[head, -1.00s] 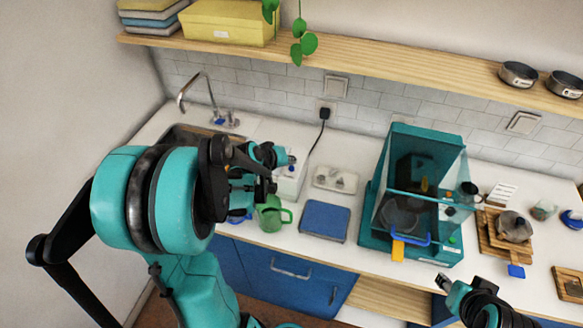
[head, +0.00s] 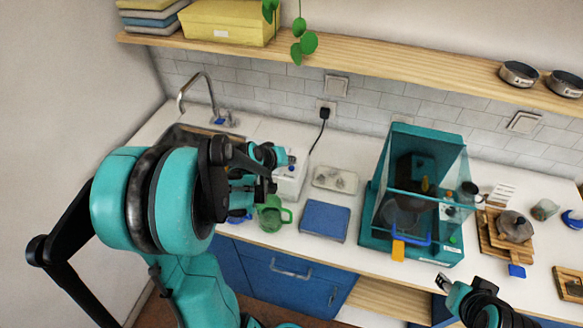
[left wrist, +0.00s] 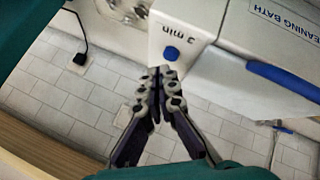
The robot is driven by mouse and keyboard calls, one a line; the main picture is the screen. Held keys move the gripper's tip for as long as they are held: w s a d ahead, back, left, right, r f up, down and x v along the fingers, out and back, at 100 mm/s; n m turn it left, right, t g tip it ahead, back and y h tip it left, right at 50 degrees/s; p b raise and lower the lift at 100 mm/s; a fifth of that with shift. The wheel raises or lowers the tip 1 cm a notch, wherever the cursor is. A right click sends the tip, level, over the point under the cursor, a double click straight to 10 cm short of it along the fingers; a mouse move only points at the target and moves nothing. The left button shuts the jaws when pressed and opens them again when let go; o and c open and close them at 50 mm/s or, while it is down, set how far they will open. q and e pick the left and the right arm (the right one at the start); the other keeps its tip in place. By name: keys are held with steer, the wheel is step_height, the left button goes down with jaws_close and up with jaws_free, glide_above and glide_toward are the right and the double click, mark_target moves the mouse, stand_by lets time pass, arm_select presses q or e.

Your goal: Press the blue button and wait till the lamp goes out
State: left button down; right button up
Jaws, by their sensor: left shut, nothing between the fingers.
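The blue button (left wrist: 171,53) is on the face of a white box marked "3 min" in the left wrist view. The box (head: 289,186) stands on the counter behind the green mug in the head view, partly hidden by my left arm. My left gripper (left wrist: 165,72) is shut and empty, its fingertips just below the button in the left wrist picture; I cannot tell whether they touch it. It also shows beside the box in the head view (head: 285,160). I cannot make out a lit lamp. My right gripper (head: 445,282) is at the lower right, away from the box.
A green mug (head: 271,214) and a blue pad (head: 325,221) are near the box. A teal clear-walled cabinet (head: 376,235) stands to the right. A sink (head: 178,134) is at left, and a wooden shelf (head: 400,80) runs above. Counter between pad and cabinet is clear.

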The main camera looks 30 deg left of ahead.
mark_target(290, 169)
arm_select(q)
steer(key=shift+f, duration=0.3)
steer(key=shift+f+b, duration=0.35)
steer(key=shift+b, duration=0.25)
steer(key=shift+r, duration=0.15)
stand_by(0.5)
steer(key=shift+r+p, duration=0.7)
steer(key=shift+r, duration=0.1)
step_height(290, 169, up, 5)
steer(key=p, duration=0.4)
stand_by(0.6)
